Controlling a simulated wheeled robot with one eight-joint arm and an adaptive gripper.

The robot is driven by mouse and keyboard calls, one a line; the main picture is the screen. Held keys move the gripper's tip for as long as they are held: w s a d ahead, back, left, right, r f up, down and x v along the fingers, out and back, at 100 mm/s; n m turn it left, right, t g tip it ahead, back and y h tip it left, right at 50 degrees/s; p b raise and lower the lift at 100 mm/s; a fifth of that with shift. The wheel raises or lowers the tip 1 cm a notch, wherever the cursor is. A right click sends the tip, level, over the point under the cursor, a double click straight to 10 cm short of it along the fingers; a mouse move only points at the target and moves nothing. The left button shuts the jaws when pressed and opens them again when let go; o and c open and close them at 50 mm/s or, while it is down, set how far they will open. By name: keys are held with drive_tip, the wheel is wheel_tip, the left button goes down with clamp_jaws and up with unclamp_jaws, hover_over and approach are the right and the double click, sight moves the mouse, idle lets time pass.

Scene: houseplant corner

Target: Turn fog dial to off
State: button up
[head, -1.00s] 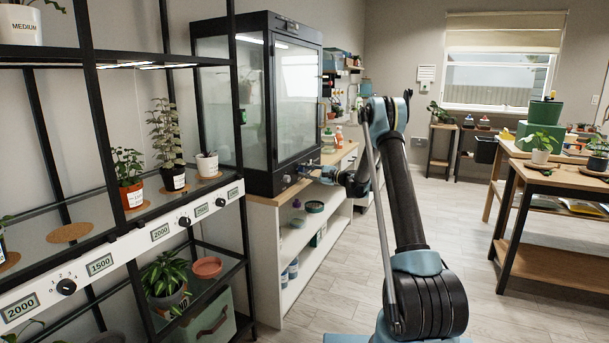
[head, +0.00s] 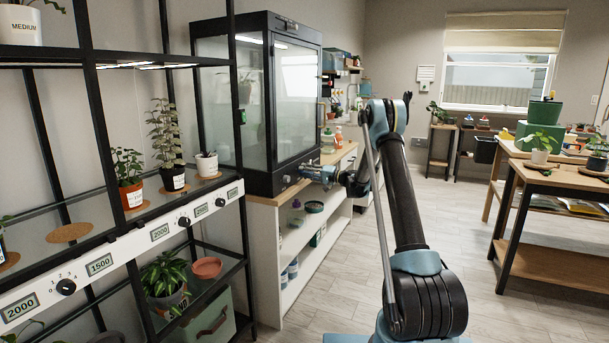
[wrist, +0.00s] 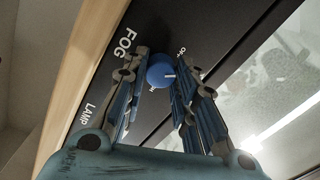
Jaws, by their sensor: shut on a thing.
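The fog dial (wrist: 158,71) is a round blue knob with a white pointer mark, on the black front panel beside the word FOG in the wrist view. Small markings sit around it, one reading ON; the others are partly hidden. My gripper (wrist: 160,80) has its two fingers on either side of the knob and is shut on it. In the head view my gripper (head: 308,171) is at the lower front panel of the black glass cabinet (head: 258,180), and the dial is hidden there.
The word LAMP is printed lower on the panel in the wrist view. The cabinet stands on a white shelf unit (head: 268,262) with a wooden top. A black plant rack (head: 98,120) with dials stands at the left. The floor (head: 455,240) right of my arm is clear.

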drive_tip(key=shift+o, duration=0.2)
drive_tip(key=n, duration=0.7)
drive_tip(key=shift+w+d+f, duration=0.1)
drive_tip(key=shift+w+d, duration=0.15)
drive_tip(key=shift+d, duration=0.1)
drive_tip(key=o, duration=1)
drive_tip(key=shift+f, duration=0.1)
drive_tip(key=shift+o, duration=0.2)
drive_tip(key=v, duration=1.1)
drive_tip(key=shift+d, duration=0.4)
drive_tip(key=shift+s, duration=0.2)
